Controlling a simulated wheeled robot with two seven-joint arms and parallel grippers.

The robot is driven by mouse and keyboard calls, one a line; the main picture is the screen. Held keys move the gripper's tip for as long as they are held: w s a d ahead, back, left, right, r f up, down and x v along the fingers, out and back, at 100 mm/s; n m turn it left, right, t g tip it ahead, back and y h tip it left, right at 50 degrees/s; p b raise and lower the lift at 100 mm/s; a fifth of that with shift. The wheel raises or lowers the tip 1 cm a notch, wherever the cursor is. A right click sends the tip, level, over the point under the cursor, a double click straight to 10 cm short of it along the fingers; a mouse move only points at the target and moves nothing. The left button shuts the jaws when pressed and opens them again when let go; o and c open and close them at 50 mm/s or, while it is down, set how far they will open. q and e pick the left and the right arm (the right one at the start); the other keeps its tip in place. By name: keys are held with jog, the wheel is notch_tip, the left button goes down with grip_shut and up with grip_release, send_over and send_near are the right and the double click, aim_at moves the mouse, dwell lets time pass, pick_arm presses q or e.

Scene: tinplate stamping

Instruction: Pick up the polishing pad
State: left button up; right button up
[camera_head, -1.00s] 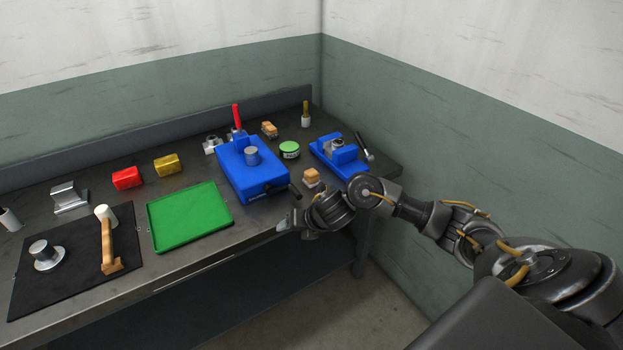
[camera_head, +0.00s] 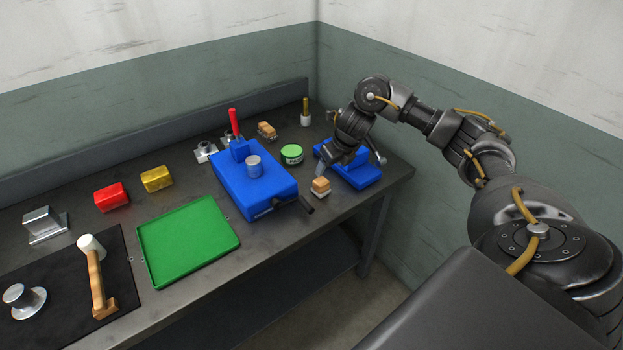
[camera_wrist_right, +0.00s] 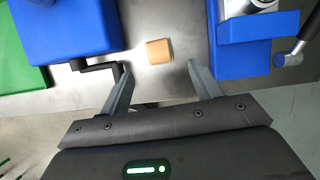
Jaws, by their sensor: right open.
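The polishing pad, a small wooden block with a pale underside (camera_head: 320,187), sits near the front edge of the bench, right of the blue press. In the right wrist view its tan top (camera_wrist_right: 159,51) shows just beyond and between the fingertips. My right gripper (camera_head: 323,170) is above and close behind the pad, pointing down. In the wrist view the right gripper (camera_wrist_right: 159,72) is open with nothing between its fingers. A similar wooden block (camera_head: 267,131) lies farther back. My left gripper is out of view.
The blue press (camera_head: 262,190) with its black handle (camera_head: 306,204) stands close left of the pad. A blue fixture (camera_head: 361,177) is close on the right. A green tin (camera_head: 291,154) sits behind. The green tray (camera_head: 187,240) is farther left.

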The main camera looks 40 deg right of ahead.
jog(key=b, duration=0.1)
send_over(322, 181)
jog(key=s, duration=0.2)
notch_tip(322, 181, down, 4)
jog(key=shift+w+f, duration=0.15)
jog(key=shift+w+d+f, duration=0.1)
jog(key=shift+w+f, duration=0.15)
jog(key=shift+f, duration=0.15)
jog(key=shift+s+f, duration=0.1)
jog(key=shift+f, duration=0.1)
jog(key=p+x, duration=0.1)
jog(key=x, duration=0.2)
jog(key=shift+f+p, duration=0.3)
jog(key=shift+f, duration=0.1)
jog(key=shift+w+f, duration=0.3)
jog(key=shift+f, duration=0.15)
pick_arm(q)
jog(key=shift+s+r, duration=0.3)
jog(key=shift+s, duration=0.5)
pick_arm(e)
jog(key=c, duration=0.9)
